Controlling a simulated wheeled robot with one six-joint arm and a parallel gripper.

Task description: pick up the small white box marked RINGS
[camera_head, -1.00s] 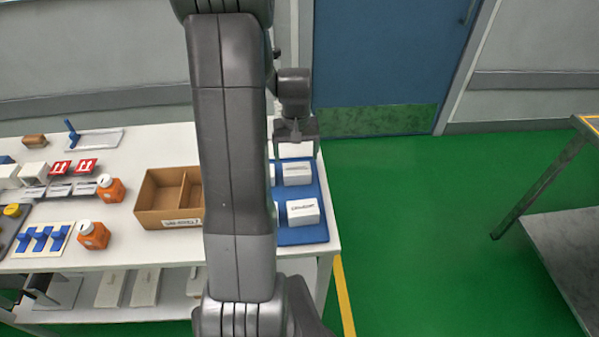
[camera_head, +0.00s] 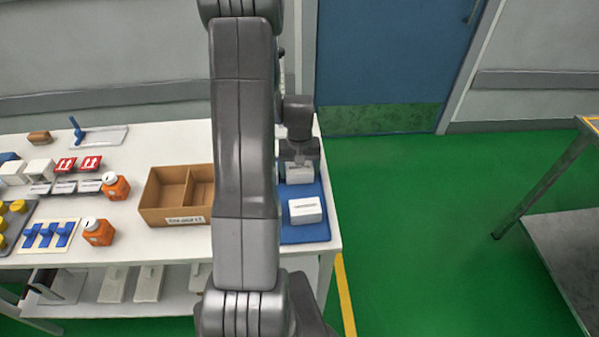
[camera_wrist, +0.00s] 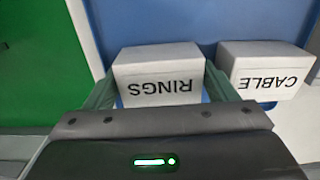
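The small white box marked RINGS (camera_wrist: 160,75) sits on a blue mat in the wrist view, its lettering upside down. My gripper (camera_wrist: 160,68) is open, with one greenish finger at each side of this box and narrow strips of blue showing beside it. In the head view my gripper (camera_head: 299,155) is low over a shaded white box (camera_head: 300,174), which appears to be the same one; its marking is not readable there. A similar white box marked CABLE (camera_wrist: 265,72) stands close by on the right in the wrist view.
Another white box (camera_head: 306,210) stands on the blue mat (camera_head: 305,234) nearer to me. A divided cardboard box (camera_head: 176,213), orange bottles (camera_head: 98,232) and several small items lie further left on the white table.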

